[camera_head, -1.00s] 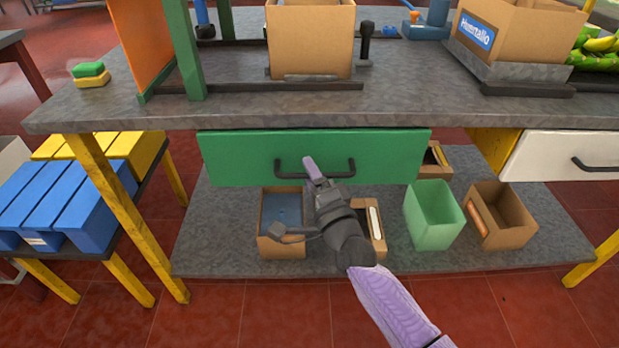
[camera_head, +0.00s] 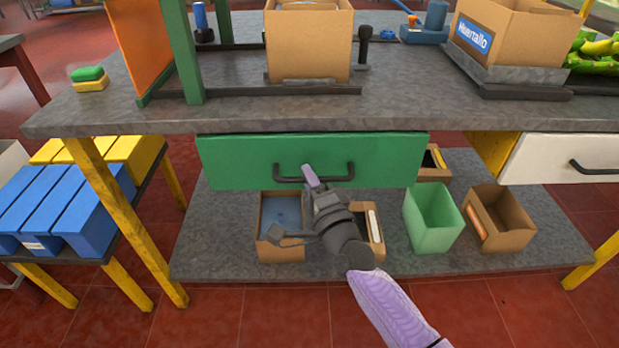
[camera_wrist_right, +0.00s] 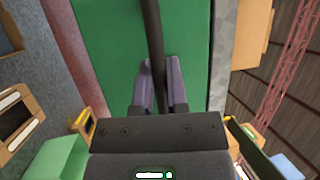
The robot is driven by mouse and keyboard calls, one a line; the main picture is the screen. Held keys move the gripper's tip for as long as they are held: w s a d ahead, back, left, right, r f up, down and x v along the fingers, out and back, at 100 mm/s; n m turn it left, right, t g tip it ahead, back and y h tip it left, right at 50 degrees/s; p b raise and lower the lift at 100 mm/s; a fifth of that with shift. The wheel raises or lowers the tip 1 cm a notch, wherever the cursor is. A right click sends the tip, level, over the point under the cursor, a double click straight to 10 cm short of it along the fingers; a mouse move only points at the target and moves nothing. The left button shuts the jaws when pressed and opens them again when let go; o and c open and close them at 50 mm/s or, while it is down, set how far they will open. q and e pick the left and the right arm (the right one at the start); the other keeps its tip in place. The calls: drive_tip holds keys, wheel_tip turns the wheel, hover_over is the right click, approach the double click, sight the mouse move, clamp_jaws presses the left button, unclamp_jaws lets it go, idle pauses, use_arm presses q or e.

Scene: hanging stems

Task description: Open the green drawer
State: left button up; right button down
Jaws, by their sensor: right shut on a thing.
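The green drawer (camera_head: 232,162) hangs under the front edge of the grey worktop, and its front looks flush below that edge. Its dark bar handle (camera_head: 341,178) lies across the middle of the front. My right gripper (camera_head: 310,178) is at the handle's middle, reaching up from below right. In the right wrist view the handle (camera_wrist_right: 153,35) runs down between the two fingers (camera_wrist_right: 159,88), and they are shut on it. The green front fills the view behind them. My left gripper is not in view.
A white drawer (camera_head: 550,158) sits to the right. Below, a grey shelf (camera_head: 225,235) holds cardboard boxes and a green bin (camera_head: 432,215). Blue boxes (camera_head: 78,215) stand on a yellow-legged stand at left. Red floor in front is clear.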

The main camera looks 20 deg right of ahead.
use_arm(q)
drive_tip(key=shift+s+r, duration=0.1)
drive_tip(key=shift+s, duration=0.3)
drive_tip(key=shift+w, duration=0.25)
